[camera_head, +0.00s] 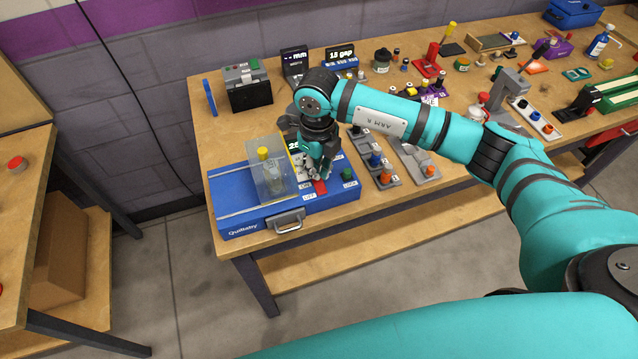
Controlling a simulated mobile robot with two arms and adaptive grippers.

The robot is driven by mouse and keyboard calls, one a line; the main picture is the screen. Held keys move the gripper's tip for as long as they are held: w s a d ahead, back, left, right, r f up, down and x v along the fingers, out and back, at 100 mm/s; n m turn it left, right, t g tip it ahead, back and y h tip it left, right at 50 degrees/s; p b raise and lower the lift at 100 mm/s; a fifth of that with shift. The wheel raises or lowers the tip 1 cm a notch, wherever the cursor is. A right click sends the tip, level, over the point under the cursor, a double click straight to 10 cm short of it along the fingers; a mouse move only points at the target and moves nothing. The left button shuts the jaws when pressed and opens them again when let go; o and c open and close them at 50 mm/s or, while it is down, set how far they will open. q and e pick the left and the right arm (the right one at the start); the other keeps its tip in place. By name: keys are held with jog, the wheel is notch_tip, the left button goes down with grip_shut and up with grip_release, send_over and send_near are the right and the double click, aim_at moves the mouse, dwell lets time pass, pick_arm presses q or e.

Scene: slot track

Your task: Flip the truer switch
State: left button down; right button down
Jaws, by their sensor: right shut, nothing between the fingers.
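The truer is a blue case (234,214) with a front handle (286,222), at the left end of the bench. On its top stand a clear cover (270,172) with a yellow knob, a red part (320,187) that looks like the switch, and a green knob (347,174). Small white labels lie around them, too small to read surely. My right gripper (318,174) is shut and empty, pointing down over the case top just behind the red part. I cannot tell if it touches. The gripper hides part of the case top. My left gripper is not in view.
Grey trays (376,162) with coloured knobs lie right of the case. A black box (247,91) and display boxes (341,58) stand behind. My right arm crosses over the bench. The floor in front of the bench is clear. Another wooden bench stands at the left.

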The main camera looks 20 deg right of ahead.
jog(key=shift+f+b, duration=0.9)
jog(key=shift+f, duration=0.2)
dwell(0.3)
jog(key=shift+r+p, duration=1.9)
jog(key=shift+r, duration=1.7)
jog(key=shift+f, duration=0.1)
